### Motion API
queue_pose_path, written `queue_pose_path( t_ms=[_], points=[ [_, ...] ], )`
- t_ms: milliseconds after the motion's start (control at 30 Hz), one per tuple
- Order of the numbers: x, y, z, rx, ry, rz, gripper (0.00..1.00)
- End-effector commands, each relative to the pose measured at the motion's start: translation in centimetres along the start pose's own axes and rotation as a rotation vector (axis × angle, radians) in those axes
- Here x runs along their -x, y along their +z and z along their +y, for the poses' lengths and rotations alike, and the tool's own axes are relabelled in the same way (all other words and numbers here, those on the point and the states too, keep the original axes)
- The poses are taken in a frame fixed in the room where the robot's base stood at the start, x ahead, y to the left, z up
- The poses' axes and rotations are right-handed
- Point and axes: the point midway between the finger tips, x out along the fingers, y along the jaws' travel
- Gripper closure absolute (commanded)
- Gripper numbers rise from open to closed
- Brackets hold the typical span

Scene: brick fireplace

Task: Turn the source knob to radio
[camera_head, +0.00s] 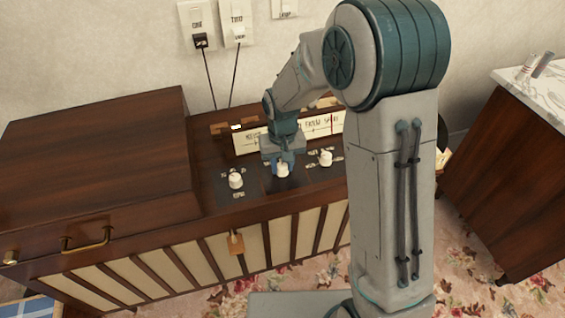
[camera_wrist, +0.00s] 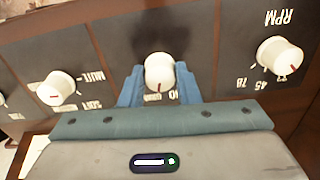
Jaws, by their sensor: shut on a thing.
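The record console's top panel has several white knobs on dark plates. My gripper (camera_head: 283,163) points down at the middle white knob (camera_head: 283,171). In the wrist view its two blue fingers (camera_wrist: 159,88) stand on either side of that middle knob (camera_wrist: 160,68), shut on it. A red mark on the knob faces the gripper body, towards the partly hidden label, where letters like "IO" show. I cannot read that plate's full label.
In the wrist view, a knob marked RPM (camera_wrist: 279,56) stands at right and another knob (camera_wrist: 56,88) at left. In the head view, neighbouring knobs (camera_head: 236,181) and (camera_head: 325,158) flank the gripper. A raised wooden lid (camera_head: 95,150) is left; a marble-topped cabinet (camera_head: 535,90) is right.

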Motion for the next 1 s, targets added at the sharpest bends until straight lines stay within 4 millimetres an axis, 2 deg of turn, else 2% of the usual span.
queue_pose_path(
  t_ms=[600, 1000],
  points=[
    [0.21, -0.03, 0.05, 0.562, -0.001, 0.001, 0.94],
    [0.14, -0.08, 0.05, 0.788, 0.0, 0.002, 0.94]
  ],
)
